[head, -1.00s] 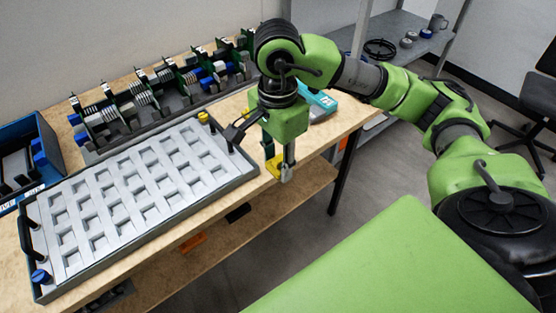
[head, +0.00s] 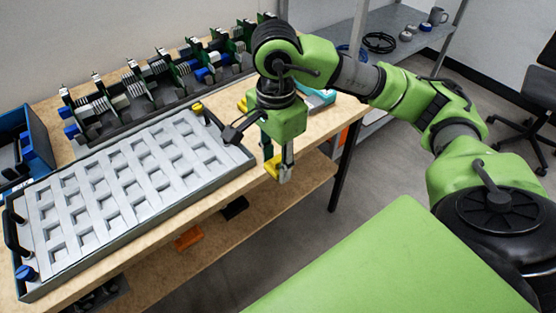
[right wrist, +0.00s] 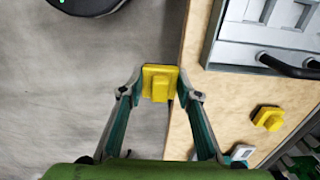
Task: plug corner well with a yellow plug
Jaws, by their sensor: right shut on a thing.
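My right gripper (head: 278,172) is shut on a yellow plug (right wrist: 160,82), held between its two fingertips. In the head view this plug (head: 271,166) hangs off the table's front edge, right of the tray. The large grey tray (head: 120,248) lies on the table with rows of square wells. A yellow knob-like plug (head: 197,107) sits at its far right corner and a blue one (head: 25,272) at its near left corner. Another yellow plug (right wrist: 268,118) lies loose on the table. My left gripper is not in view.
A black handle (right wrist: 288,67) stands at the tray's right end. A rack of boards (head: 150,88) stands behind the tray and a blue bin (head: 38,145) at the left. A teal-and-white device lies behind my right arm. Open floor lies in front of the table.

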